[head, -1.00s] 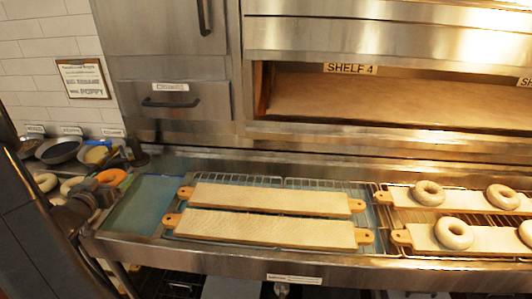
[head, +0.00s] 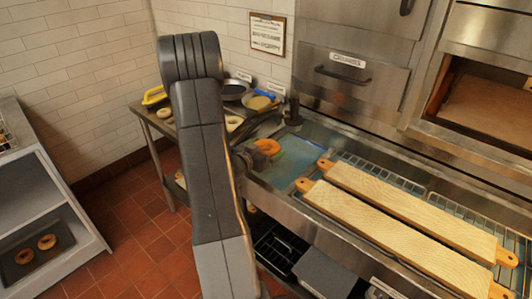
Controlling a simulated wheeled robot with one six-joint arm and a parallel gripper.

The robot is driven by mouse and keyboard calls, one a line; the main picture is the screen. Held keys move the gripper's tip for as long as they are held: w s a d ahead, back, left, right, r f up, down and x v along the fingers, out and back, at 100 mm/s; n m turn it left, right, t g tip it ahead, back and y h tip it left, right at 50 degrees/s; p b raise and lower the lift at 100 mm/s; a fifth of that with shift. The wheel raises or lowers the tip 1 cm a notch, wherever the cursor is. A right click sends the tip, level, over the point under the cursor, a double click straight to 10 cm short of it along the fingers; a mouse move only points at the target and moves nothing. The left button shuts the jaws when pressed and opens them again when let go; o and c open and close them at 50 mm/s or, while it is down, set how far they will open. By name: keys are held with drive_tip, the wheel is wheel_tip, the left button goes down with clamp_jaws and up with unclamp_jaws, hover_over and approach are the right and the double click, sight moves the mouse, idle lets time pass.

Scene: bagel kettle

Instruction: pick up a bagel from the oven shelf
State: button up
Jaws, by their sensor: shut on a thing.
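My gripper (head: 256,151) is at the end of my dark grey arm, which stands in the middle of the head view and hides part of the side table. It is shut on an orange-brown bagel (head: 267,146), held near the left end of the steel counter. The fingers are small and partly hidden. The oven shelf (head: 487,105) shows at the right edge as an open, brown-floored deck; no bagel shows on the visible part.
Two wooden boards (head: 400,205) lie bare on a wire rack on the counter (head: 285,190). A side table (head: 160,125) holds pans and a pale bagel (head: 233,122). A tray (head: 30,262) with two browned bagels sits on a lower shelf at left. Red tile floor is clear between.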

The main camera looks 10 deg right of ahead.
drive_tip(key=shift+f, duration=0.9)
drive_tip(key=shift+f+b, duration=0.65)
drive_tip(key=o, duration=0.7)
drive_tip(key=shift+c, duration=0.2)
drive_tip(key=shift+r, duration=0.1)
drive_tip(key=r+v, duration=0.1)
drive_tip(key=v, duration=1.1)
